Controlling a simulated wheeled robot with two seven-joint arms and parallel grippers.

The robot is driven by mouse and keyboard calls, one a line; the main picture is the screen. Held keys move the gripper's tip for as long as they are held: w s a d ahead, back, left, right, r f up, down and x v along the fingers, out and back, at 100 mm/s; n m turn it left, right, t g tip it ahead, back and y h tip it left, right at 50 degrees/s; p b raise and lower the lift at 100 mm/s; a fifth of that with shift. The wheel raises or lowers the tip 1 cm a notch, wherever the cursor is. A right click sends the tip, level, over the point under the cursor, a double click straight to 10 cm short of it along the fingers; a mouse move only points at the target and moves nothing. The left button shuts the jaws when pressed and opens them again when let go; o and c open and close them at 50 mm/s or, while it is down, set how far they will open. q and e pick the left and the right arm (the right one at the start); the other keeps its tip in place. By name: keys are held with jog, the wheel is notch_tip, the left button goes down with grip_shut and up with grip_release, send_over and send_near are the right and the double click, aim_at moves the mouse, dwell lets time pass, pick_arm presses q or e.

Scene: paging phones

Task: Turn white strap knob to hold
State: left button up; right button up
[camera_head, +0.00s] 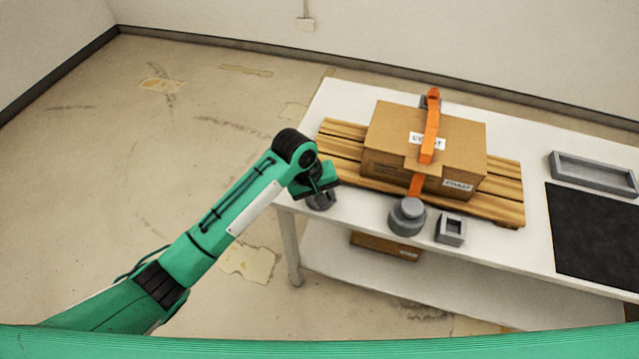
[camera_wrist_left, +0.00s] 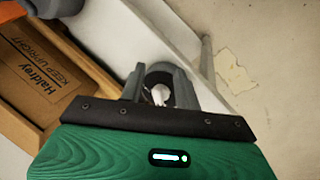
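My left gripper (camera_head: 322,200) is low over the near left corner of the white table. In the left wrist view the two grey fingers of my left gripper (camera_wrist_left: 159,88) stand apart. A small white piece (camera_wrist_left: 160,95) shows between them against a dark round shape. I cannot tell whether it is the strap knob or whether the fingers touch it. An orange strap (camera_head: 431,130) runs over a cardboard box (camera_head: 385,140) down to a round, stepped grey knob-like part (camera_head: 408,215), right of my left gripper. My right gripper is not in view.
The box sits on a wooden pallet (camera_head: 505,200). A small square grey holder (camera_head: 450,230) stands right of the round part. A long grey tray (camera_head: 592,173) and a black mat (camera_head: 595,235) lie farther right. Another box (camera_head: 385,246) is on the lower shelf.

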pick_arm(q)
jog(key=w+r+n+y, duration=0.3)
jog(key=w+r, duration=0.2)
jog(key=r, duration=0.8)
jog(key=shift+g, duration=0.3)
jog(key=f, duration=0.4)
jog(key=f+p, duration=0.1)
jog(key=f, duration=0.9)
jog(key=shift+a, duration=0.3)
grip_shut()
